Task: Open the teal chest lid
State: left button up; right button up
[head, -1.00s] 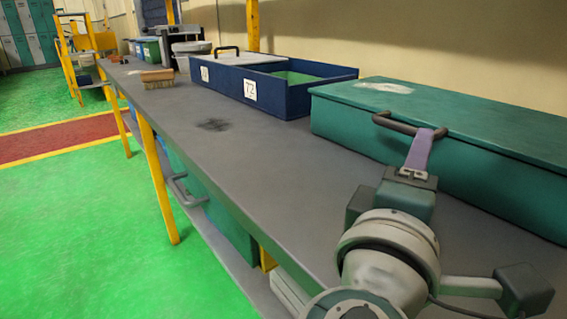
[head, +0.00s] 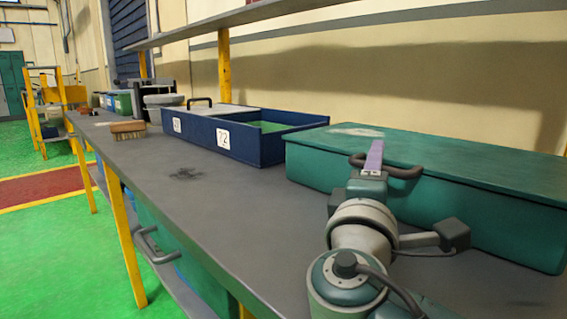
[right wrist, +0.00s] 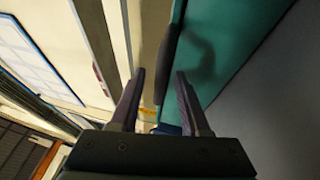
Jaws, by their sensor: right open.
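The teal chest (head: 470,205) stands on the grey bench at the right, with its lid (head: 450,160) down. A dark bar handle (head: 405,172) sits at the lid's front edge. My right gripper (head: 375,150) is at this handle, its purple fingers reaching up past the bar and over the lid's edge. In the right wrist view the fingers (right wrist: 158,88) are apart, with the handle (right wrist: 168,55) between and just beyond their tips. I cannot tell whether they touch it. My left gripper is not in view.
A blue divided box (head: 245,140) with number labels stands left of the chest. A brush (head: 128,129) and several bins sit farther along the bench (head: 215,210). A shelf (head: 250,20) runs above the back. The bench's front strip is mostly clear.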

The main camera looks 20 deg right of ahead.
jog(key=shift+c, duration=0.4)
grip_shut()
dwell(1.0)
